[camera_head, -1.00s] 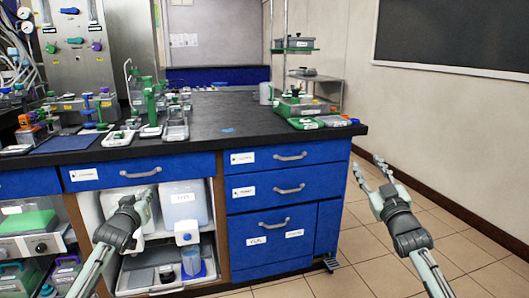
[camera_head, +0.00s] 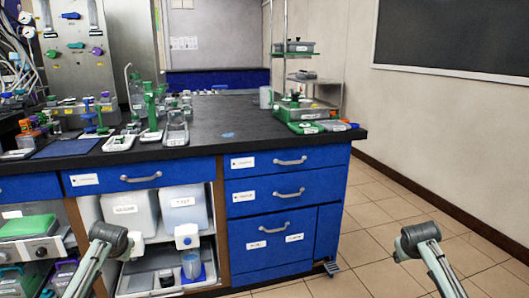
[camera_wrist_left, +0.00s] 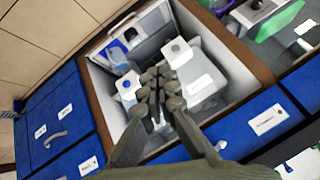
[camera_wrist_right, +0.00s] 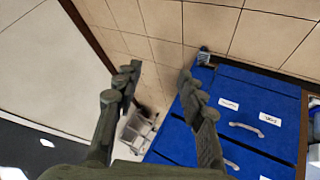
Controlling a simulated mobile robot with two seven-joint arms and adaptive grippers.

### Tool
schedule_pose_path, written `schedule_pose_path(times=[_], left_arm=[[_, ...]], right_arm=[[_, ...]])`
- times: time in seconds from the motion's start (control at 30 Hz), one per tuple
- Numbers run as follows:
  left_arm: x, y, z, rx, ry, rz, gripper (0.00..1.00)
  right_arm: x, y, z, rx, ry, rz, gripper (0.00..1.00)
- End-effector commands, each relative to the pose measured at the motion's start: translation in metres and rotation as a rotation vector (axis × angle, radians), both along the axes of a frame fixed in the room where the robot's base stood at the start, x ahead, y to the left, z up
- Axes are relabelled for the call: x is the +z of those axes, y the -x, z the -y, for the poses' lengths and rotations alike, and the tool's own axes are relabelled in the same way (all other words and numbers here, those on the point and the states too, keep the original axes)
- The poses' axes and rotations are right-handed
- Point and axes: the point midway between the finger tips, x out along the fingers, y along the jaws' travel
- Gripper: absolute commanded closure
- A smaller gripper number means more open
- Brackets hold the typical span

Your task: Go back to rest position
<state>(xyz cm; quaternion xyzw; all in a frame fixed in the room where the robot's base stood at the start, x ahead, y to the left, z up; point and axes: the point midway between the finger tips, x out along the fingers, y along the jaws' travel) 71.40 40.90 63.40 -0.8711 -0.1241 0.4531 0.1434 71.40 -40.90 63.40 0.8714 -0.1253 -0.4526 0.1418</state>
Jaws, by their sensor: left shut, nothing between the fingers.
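My left gripper (camera_wrist_left: 158,88) is shut and empty in the left wrist view, its fingertips together in front of the open cabinet bay. My right gripper (camera_wrist_right: 156,80) is open and empty in the right wrist view, its fingers apart above the tiled floor beside the blue drawers. In the head view both arms come in from the bottom, left in front of the cabinet and right over the floor. Their fingers cannot be made out there. Neither arm visibly touches the furniture.
The black bench top (camera_head: 240,125) bears tubes, racks and trays at left and a green-based device (camera_head: 305,110) at right. Below are blue drawers (camera_head: 256,190) and an open bay with white containers (camera_head: 184,210). Tiled floor (camera_head: 375,215) is clear at right.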

Motion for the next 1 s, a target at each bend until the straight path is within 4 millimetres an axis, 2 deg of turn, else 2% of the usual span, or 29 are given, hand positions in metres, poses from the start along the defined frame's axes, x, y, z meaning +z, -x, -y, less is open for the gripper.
schedule_pose_path(times=[0.03,0.17,0.27,0.37,0.5,0.6,0.73,0.8,0.87,1.0], left_arm=[[-0.024,0.017,0.011,-0.013,0.009,-0.027,1.0],[-0.063,0.055,0.03,-0.038,0.027,-0.068,1.0],[-0.097,0.094,0.049,-0.059,0.047,-0.109,1.0],[-0.131,0.145,0.07,-0.079,0.073,-0.159,1.0],[-0.172,0.236,0.1,-0.102,0.122,-0.238,1.0],[-0.188,0.295,0.118,-0.109,0.154,-0.287,1.0],[-0.196,0.353,0.132,-0.109,0.185,-0.332,1.0],[-0.197,0.371,0.136,-0.108,0.195,-0.348,1.0],[-0.197,0.381,0.139,-0.107,0.2,-0.356,1.0],[-0.197,0.387,0.14,-0.107,0.204,-0.36,1.0]], right_arm=[[-0.024,0.017,-0.011,0.014,-0.008,-0.026,0.6],[-0.063,0.055,-0.031,0.041,-0.026,-0.069,0.6],[-0.097,0.094,-0.049,0.061,-0.045,-0.11,0.6],[-0.131,0.145,-0.069,0.082,-0.072,-0.16,0.6],[-0.173,0.235,-0.1,0.105,-0.121,-0.238,0.6],[-0.188,0.295,-0.118,0.112,-0.153,-0.287,0.6],[-0.196,0.353,-0.132,0.113,-0.184,-0.334,0.6],[-0.197,0.372,-0.136,0.112,-0.194,-0.349,0.6],[-0.197,0.381,-0.139,0.111,-0.199,-0.358,0.6],[-0.197,0.387,-0.14,0.11,-0.203,-0.361,0.6]])
